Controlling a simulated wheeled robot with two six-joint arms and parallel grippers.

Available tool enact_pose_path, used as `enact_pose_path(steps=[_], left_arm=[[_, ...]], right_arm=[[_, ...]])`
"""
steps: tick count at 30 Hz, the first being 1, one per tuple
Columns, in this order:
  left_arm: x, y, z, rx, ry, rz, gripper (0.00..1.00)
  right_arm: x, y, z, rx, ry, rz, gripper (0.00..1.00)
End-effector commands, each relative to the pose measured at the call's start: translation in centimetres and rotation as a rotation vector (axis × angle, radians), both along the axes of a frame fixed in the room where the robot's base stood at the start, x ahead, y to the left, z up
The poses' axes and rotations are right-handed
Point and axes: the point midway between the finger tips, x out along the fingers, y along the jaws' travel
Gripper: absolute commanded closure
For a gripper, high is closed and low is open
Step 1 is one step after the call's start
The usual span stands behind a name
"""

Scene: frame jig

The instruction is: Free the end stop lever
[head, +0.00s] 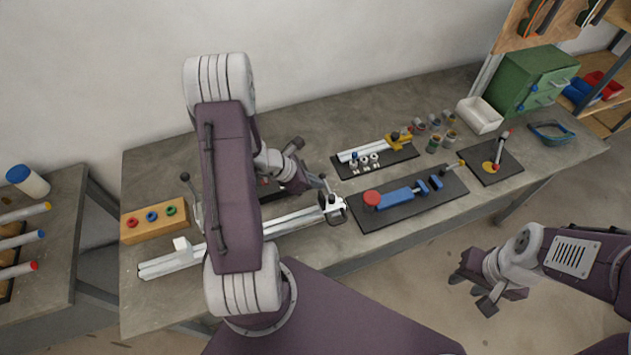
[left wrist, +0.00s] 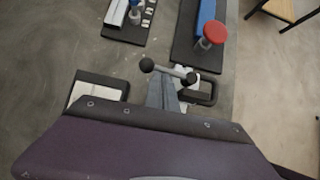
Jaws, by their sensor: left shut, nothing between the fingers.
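The end stop (head: 334,208), white with a dark base, sits at the right end of a pale slotted rail (head: 165,262). The end stop lever (head: 324,186) rises from it with a dark knob; in the left wrist view its arm and round knob (left wrist: 147,65) lie above the rail end. My left gripper (head: 308,180) is shut and empty, just behind and left of the lever; I cannot tell whether it touches. My arm hides the rail's middle. My right gripper (head: 474,286) appears open and empty, off the table's front.
A wooden block with coloured rings (head: 154,220) is left of my arm. A black plate with a blue clamp (head: 398,195) and red knob (head: 372,198) lies close right of the end stop. Small jars (head: 434,143), a white bin (head: 480,115) and a green cabinet (head: 535,80) stand farther right.

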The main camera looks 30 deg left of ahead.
Motion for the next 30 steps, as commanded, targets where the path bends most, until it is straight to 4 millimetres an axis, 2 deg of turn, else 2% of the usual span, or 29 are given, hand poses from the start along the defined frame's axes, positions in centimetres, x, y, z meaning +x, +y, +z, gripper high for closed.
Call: enact_pose_path(steps=[23, 30], left_arm=[[0.7, -0.1, 0.1, -0.002, -0.001, -0.106, 1.0], [1.2, -0.2, 0.3, -0.002, -0.001, -0.195, 1.0]], right_arm=[[0.0, 0.0, 1.3, 0.0, 0.0, 0.0, 0.64], [0.0, 0.0, 2.5, 0.0, 0.0, 0.0, 0.64]])
